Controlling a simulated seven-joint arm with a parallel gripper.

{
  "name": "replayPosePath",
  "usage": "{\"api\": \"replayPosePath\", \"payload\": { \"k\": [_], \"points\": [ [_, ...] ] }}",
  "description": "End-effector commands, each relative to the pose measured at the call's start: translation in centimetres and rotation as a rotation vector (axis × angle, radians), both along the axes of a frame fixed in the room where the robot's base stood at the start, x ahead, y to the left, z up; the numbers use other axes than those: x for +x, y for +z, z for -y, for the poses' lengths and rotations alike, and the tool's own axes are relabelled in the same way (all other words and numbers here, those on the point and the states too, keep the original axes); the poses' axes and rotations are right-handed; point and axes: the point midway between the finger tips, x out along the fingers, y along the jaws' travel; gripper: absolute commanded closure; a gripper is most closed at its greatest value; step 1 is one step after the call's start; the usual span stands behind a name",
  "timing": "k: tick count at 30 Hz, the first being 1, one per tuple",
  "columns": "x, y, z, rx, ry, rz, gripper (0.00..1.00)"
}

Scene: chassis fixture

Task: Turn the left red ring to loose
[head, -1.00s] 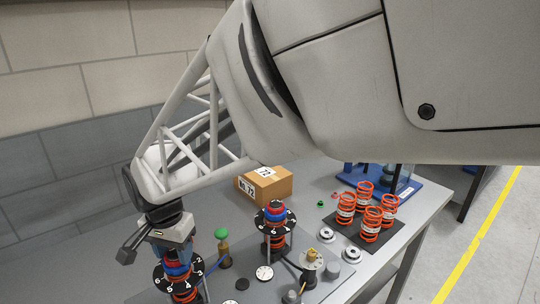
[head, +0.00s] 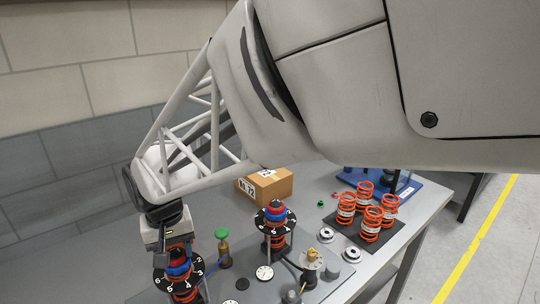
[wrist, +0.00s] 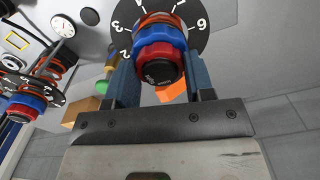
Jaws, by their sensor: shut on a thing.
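The left coilover stands at the lower left of the head view, with a black numbered dial (head: 160,278) around it, a blue ring (head: 179,269) and the left red ring (head: 177,254) above. In the wrist view the left red ring (wrist: 158,50) is between my two blue fingers, below the blue ring (wrist: 160,35) in the picture, with a black cap nearest the camera. My gripper (wrist: 159,66) is shut on the red ring. In the head view my gripper (head: 176,240) comes down from above and partly hides the ring.
A second coilover with its own red ring (head: 275,206) and dial stands to the right. A green-topped bottle (head: 222,246) stands between them. A cardboard box (head: 270,188) is behind, and several orange springs (head: 370,222) stand on a dark mat at right.

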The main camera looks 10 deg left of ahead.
Motion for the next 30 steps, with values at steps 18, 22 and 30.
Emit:
{"api": "replayPosePath", "payload": {
  "k": [18, 22, 30],
  "points": [
    [0.01, 0.01, -0.01, 0.000, 0.005, 0.000, 0.26],
    [0.01, 0.01, -0.01, 0.000, 0.005, 0.000, 0.26],
    [0.01, 0.62, -0.02, 0.001, 0.005, 0.001, 0.26]
  ]
}}
